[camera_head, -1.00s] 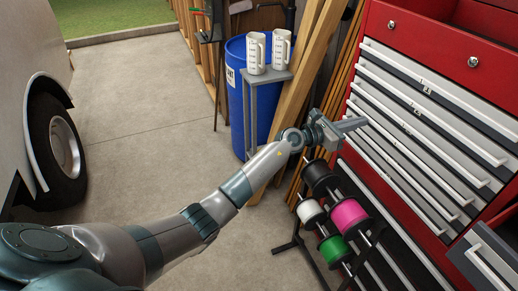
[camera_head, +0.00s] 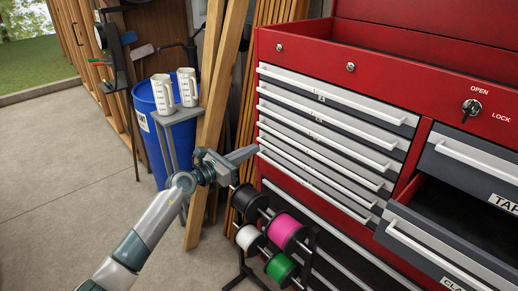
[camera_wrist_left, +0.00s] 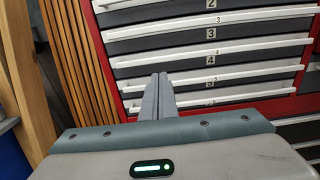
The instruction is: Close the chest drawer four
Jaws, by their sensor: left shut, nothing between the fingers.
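The red tool chest (camera_head: 440,75) stands at the right, with a left column of grey drawers with white bar handles. In the left wrist view, chest drawer four (camera_wrist_left: 240,58) bears a "4" label below its handle. I cannot clearly tell how far it stands out from its neighbours. My left gripper (camera_head: 246,154) is shut and empty at the left edge of this column. Its fingertips (camera_wrist_left: 161,78) overlap the left part of the drawers around four and five in the left wrist view; contact cannot be told. My right gripper is not in view.
A drawer (camera_head: 440,250) in the right column is pulled out. Colored spools (camera_head: 286,231) on a rack stand below my left gripper. A blue barrel (camera_head: 178,145), a stand with two white jugs (camera_head: 187,88) and leaning planks (camera_head: 222,70) are left of the chest. Floor at left is clear.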

